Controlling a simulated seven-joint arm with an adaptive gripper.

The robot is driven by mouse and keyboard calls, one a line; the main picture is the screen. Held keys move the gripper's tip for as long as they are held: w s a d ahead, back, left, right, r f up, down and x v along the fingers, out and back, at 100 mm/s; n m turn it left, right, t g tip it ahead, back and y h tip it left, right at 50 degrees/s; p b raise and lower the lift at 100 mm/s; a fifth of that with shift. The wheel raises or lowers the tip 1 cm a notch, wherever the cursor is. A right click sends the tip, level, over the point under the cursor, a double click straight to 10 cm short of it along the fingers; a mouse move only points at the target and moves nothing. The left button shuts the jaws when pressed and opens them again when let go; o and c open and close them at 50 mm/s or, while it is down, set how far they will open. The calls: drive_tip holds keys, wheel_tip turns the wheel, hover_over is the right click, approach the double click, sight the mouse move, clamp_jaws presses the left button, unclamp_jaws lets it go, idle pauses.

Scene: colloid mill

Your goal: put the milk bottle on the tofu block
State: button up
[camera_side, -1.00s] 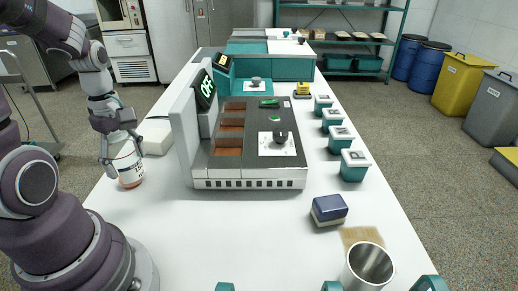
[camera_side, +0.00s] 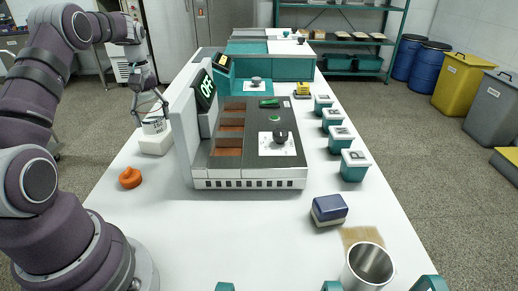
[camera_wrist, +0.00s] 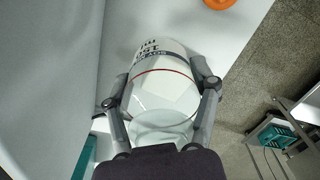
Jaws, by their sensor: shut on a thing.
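My gripper (camera_side: 151,106) is shut on the white milk bottle (camera_side: 153,127), with a finger on each side of it. In the wrist view my gripper (camera_wrist: 160,93) holds the bottle (camera_wrist: 160,62), which has dark lettering and a thin red line. The white tofu block (camera_side: 157,145) lies on the table left of the machine's upright panel. The bottle is upright over the block, its bottom at or very close to the block's top. I cannot tell whether they touch.
An orange object (camera_side: 130,178) sits on the table nearer the camera, also in the wrist view (camera_wrist: 219,3). The machine's white panel (camera_side: 184,140) stands close right of the block. A steel cup (camera_side: 368,268) and blue-topped block (camera_side: 329,209) are at the front right.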

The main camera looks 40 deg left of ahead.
sight(151, 96)
drive_tip(key=shift+w+a+f, duration=0.15)
drive_tip(key=shift+w+a, duration=0.55)
drive_tip(key=shift+a, duration=0.05)
drive_tip(key=shift+f, duration=1.7)
drive_tip(key=o, duration=0.9)
drive_tip(key=shift+f, duration=0.1)
drive_tip(key=shift+c, duration=0.2)
wheel_tip(151, 96, up, 8)
drive_tip(key=shift+f, duration=0.1)
